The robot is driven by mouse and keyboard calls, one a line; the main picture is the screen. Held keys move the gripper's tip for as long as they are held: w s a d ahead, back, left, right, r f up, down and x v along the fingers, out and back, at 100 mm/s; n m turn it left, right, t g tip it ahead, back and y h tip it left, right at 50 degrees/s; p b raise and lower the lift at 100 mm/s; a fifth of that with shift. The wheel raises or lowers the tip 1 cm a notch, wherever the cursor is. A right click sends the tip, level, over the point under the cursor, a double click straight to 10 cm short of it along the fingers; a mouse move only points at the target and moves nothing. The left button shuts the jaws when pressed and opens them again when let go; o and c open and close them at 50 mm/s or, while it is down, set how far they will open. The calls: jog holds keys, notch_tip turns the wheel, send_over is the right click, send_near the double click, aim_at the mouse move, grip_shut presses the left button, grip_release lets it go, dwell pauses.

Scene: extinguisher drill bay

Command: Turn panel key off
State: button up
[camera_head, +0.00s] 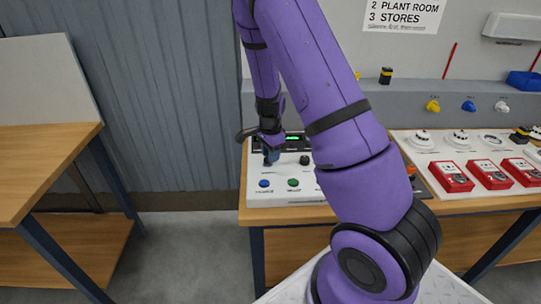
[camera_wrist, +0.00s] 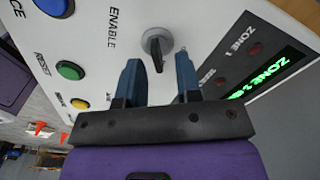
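The panel key (camera_wrist: 157,50) is a black grip on a round grey collar, set in the white panel face (camera_wrist: 215,20) beside the word ENABLE in the wrist view. My gripper (camera_wrist: 158,58) is open, with its two blue fingers apart on either side of the key's lower part. I cannot tell whether either finger touches it. In the head view my gripper (camera_head: 270,156) is low over the back left of the white panel (camera_head: 280,199), and it hides the key there. A display with green text (camera_wrist: 275,75) is right of the key in the wrist view.
In the head view, a blue button (camera_head: 264,183), a green button (camera_head: 293,182) and a black knob (camera_head: 304,160) are near my gripper. Red call-point boxes (camera_head: 451,177) and white detectors (camera_head: 420,138) stand right. A wooden table (camera_head: 45,150) is left, with open floor between.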

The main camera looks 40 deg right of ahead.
jog(key=shift+f, duration=0.4)
jog(key=shift+c, duration=0.2)
grip_shut()
jog(key=shift+n, duration=0.3)
jog(key=n, duration=0.5)
jog(key=shift+w, duration=0.25)
jog(key=n, duration=0.6)
jog(key=shift+w+a, duration=0.2)
jog(key=shift+w, duration=0.05)
jog(key=shift+r+n, duration=0.1)
jog(key=shift+n, duration=0.2)
